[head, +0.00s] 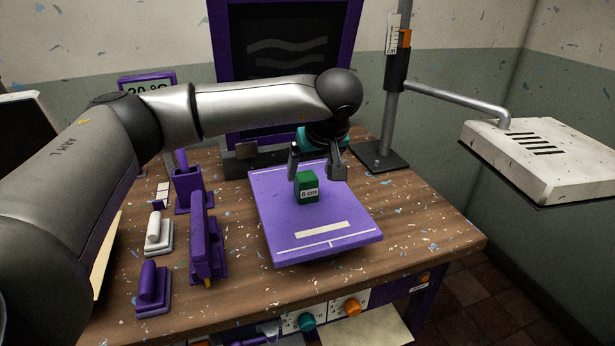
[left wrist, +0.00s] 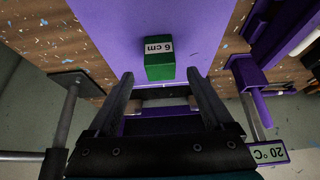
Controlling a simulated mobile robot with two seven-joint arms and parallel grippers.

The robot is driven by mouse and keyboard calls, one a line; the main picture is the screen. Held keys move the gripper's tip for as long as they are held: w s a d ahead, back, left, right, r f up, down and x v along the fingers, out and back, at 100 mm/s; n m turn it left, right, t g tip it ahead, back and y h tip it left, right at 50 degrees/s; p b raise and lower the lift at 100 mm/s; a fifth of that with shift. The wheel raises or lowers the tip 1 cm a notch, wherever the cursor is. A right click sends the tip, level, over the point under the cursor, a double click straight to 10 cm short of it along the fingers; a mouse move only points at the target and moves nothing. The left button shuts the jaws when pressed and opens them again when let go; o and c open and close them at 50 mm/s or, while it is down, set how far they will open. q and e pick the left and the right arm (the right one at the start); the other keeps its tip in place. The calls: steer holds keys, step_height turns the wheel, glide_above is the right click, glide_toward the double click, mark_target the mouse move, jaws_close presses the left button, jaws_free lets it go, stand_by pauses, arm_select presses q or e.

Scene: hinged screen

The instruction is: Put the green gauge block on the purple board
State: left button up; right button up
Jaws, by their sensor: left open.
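The green gauge block (head: 306,187), labelled "6 cm", stands on the purple board (head: 357,227), a little behind its middle. My left gripper (head: 318,172) is open just above and behind the block, with a finger to each side of it in the head view. In the left wrist view the block (left wrist: 160,62) lies beyond the open fingertips (left wrist: 160,82), with no finger touching it. The purple board (left wrist: 110,25) fills the area around the block there. My right gripper is not in view.
Purple holders (head: 206,245) and small pieces stand on the wooden table left of the board. A dark-screened purple frame (head: 285,40) stands behind. A metal post (head: 390,110) on a dark base stands at the back right. The table's right front is clear.

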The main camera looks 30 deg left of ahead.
arm_select(q)
steer(key=v, duration=0.5)
